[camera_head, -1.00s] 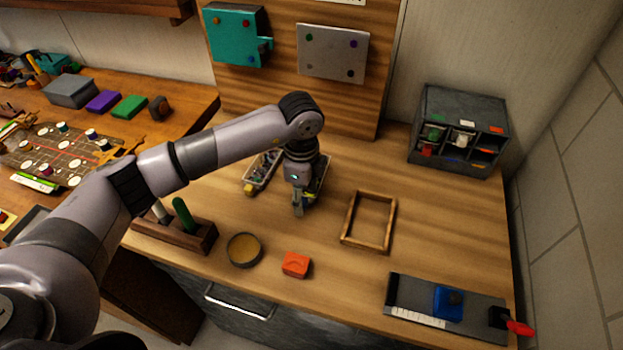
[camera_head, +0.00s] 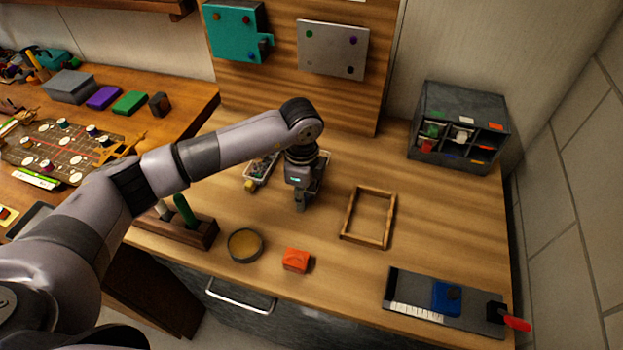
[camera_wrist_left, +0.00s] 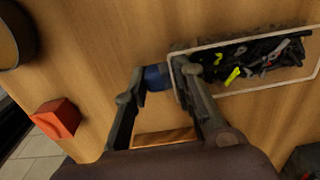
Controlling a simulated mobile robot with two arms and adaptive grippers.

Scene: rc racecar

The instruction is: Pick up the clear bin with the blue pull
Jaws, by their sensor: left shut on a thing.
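The clear bin (camera_wrist_left: 238,52) has a pale rim and holds dark small parts with a few yellow-green pieces. Its blue pull (camera_wrist_left: 157,77) sits between the fingers of my left gripper (camera_wrist_left: 156,86) in the left wrist view. The left gripper is shut on the pull. In the head view my left gripper (camera_head: 300,206) points down over the worktop and hides most of this bin; only an edge of the bin (camera_head: 323,164) shows beside the wrist. I cannot tell whether the bin touches the worktop. My right gripper is not in view.
A second bin with a yellow pull (camera_head: 249,186) stands just left of my gripper. A wooden frame (camera_head: 347,220), an orange block (camera_head: 296,260), a round dish (camera_head: 245,261) and a tool holder (camera_head: 205,236) lie nearby. A grey compartment rack (camera_head: 430,112) stands at the back right.

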